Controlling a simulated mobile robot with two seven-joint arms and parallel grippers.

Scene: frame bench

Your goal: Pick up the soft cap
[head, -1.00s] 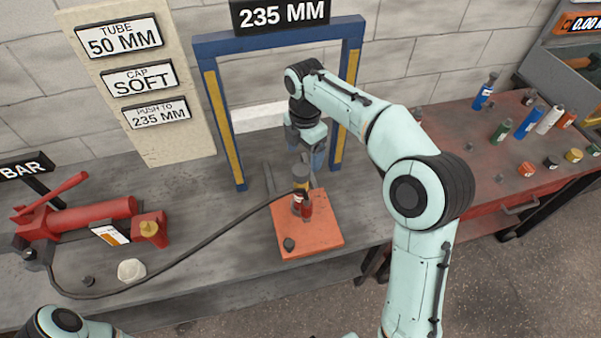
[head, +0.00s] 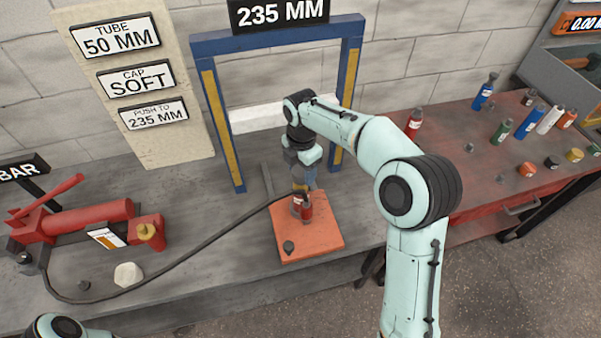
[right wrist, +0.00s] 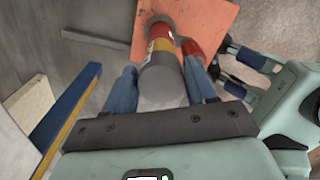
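The caps on the red bench are orange (head: 526,169), black (head: 551,163) and yellow (head: 574,154); I cannot tell which one is the soft cap. My right gripper (head: 301,181) points down over the orange plate (head: 318,238). In the right wrist view its blue fingers (right wrist: 160,75) straddle a grey cylinder (right wrist: 163,82) with a yellow band, which stands on the plate; they look apart from its sides. A red part stands close beside the cylinder. My left gripper (right wrist: 221,58) shows at the right of the right wrist view, fingers spread and empty.
A blue and yellow frame (head: 212,110) stands behind the plate. A red pump (head: 95,220) at left has a black hose running to the cylinder. Several bottles stand on the red bench (head: 480,185).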

